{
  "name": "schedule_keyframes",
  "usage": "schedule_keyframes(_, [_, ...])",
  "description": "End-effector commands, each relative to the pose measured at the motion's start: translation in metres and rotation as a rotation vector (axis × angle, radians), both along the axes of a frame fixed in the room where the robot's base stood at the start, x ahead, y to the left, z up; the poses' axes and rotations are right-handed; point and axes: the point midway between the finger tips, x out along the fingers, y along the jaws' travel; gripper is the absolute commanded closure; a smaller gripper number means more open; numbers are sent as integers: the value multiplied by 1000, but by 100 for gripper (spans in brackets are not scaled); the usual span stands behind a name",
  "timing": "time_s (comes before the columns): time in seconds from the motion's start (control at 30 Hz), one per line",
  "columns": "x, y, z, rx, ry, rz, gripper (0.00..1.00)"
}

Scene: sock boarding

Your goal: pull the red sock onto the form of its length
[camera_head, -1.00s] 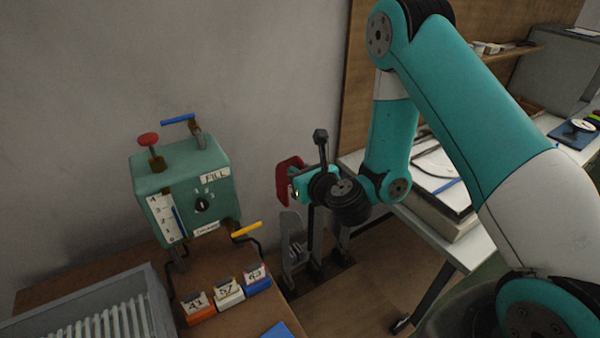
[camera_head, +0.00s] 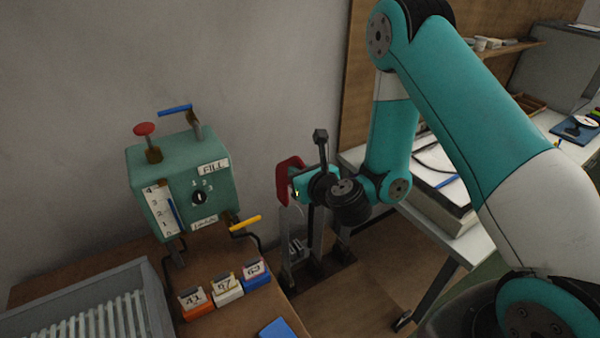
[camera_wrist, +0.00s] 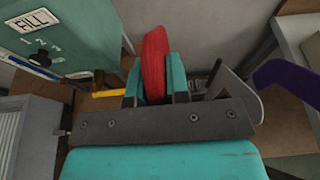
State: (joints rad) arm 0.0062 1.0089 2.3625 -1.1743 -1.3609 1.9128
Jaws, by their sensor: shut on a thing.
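The red sock (camera_head: 287,178) is at my gripper's tip in the head view, above the grey upright forms (camera_head: 290,235). In the wrist view the red sock (camera_wrist: 154,62) stands between the two teal fingers of my gripper (camera_wrist: 157,85), which is shut on it. Grey form plates (camera_wrist: 232,88) show to the right of the fingers in the wrist view. A purple form or sock shape (camera_wrist: 290,75) shows at the right edge there. I cannot tell whether the sock touches a form; my gripper and wrist hide part of the stand.
A green machine (camera_head: 185,185) labelled FILL, with red, blue and yellow handles, stands at the left. Number tags (camera_head: 228,290) and a grey ribbed tray (camera_head: 90,305) are in front of it. A white table (camera_head: 470,240) stands at the right.

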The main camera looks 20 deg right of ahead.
Motion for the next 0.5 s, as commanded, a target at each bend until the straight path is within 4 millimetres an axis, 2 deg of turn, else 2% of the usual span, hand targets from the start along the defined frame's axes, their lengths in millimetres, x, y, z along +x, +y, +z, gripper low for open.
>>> schedule_keyframes(0.5, [0, 0, -14, 1, 0, 0, 97])
